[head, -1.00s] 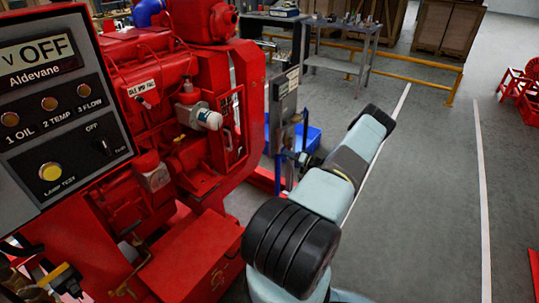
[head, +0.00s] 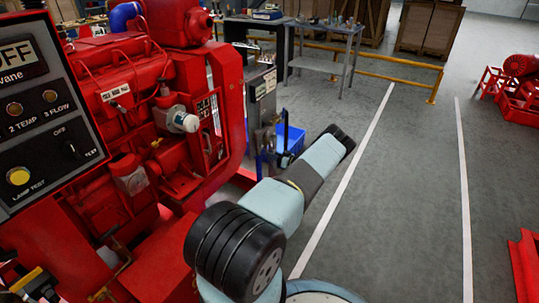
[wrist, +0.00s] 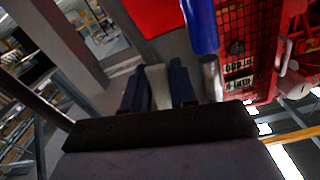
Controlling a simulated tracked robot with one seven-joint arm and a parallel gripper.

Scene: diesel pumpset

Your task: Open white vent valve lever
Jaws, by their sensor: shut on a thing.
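In the wrist view my gripper (wrist: 159,88) shows as two dark blue fingers, one on each side of a pale white-grey bar, which I take to be the vent valve lever (wrist: 157,84). The fingers are shut on the bar. Its far end and the valve body cannot be made out. In the head view my arm reaches away towards a grey upright panel (head: 262,88) beside the red engine. The fingers and the lever are too small or hidden there to tell apart.
The red diesel engine (head: 115,100) and its control panel (head: 40,130) fill the left. A blue bin (head: 292,138) stands behind my arm. In the wrist view a blue pipe (wrist: 200,25) and a red mesh guard (wrist: 245,45) are close right of the fingers.

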